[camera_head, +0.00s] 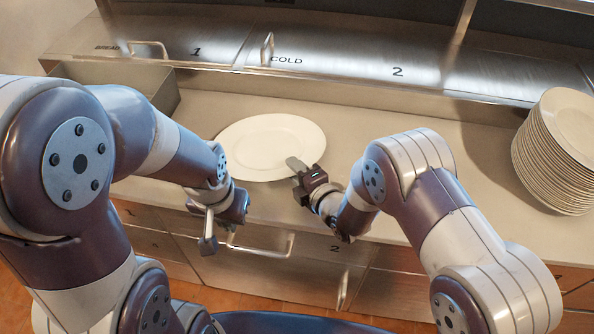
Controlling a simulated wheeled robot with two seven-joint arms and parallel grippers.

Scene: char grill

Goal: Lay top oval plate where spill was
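A white oval plate (262,143) lies flat on the counter, in the middle of the head view. A tall stack of white oval plates (560,150) stands at the right end of the counter. My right gripper (296,167) is at the single plate's right front rim, with a grey finger overlapping the rim in the picture. Whether it grips the rim is not clear. My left gripper (207,238) is in front of the counter's front edge, left of and below the plate, with a finger pointing down. It appears empty, but its opening is not clear. No spill shows.
A metal bin (120,75) stands at the counter's back left. Lidded units marked BREAD and COLD (330,60) run along the back. Drawers with handles (260,245) are below the front edge. The counter (440,150) is clear between plate and stack.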

